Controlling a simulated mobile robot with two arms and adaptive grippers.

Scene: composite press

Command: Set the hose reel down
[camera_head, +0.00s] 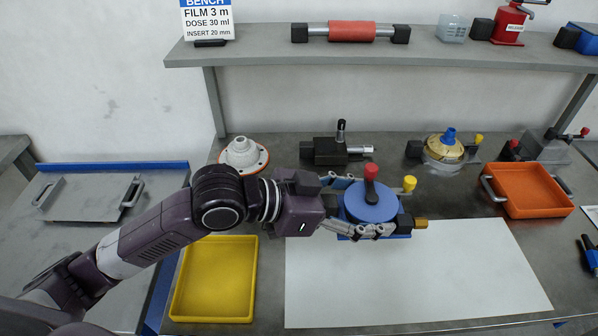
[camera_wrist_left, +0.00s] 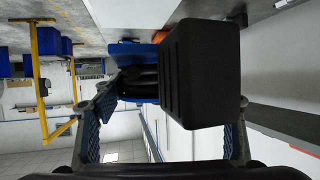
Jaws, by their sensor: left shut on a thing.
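The hose reel (camera_head: 370,207) has a round blue drum, a red knob on top, a yellow knob and a brass-coloured end at its right side. My left gripper (camera_head: 362,208) reaches in from the left and is shut on the reel, with fingers along its near and far sides. The reel looks upright over the far edge of the white mat (camera_head: 420,285); I cannot tell if it touches. In the left wrist view a black block (camera_wrist_left: 205,75) and blue parts of the reel fill the space between the fingers. My right gripper is not in view.
A yellow tray (camera_head: 251,280) lies left of the mat, and an orange tray (camera_head: 530,190) stands to the right. A white flanged part (camera_head: 243,156), a black clamp-like device (camera_head: 336,148) and a gold-topped device (camera_head: 445,148) stand behind. The mat is mostly bare.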

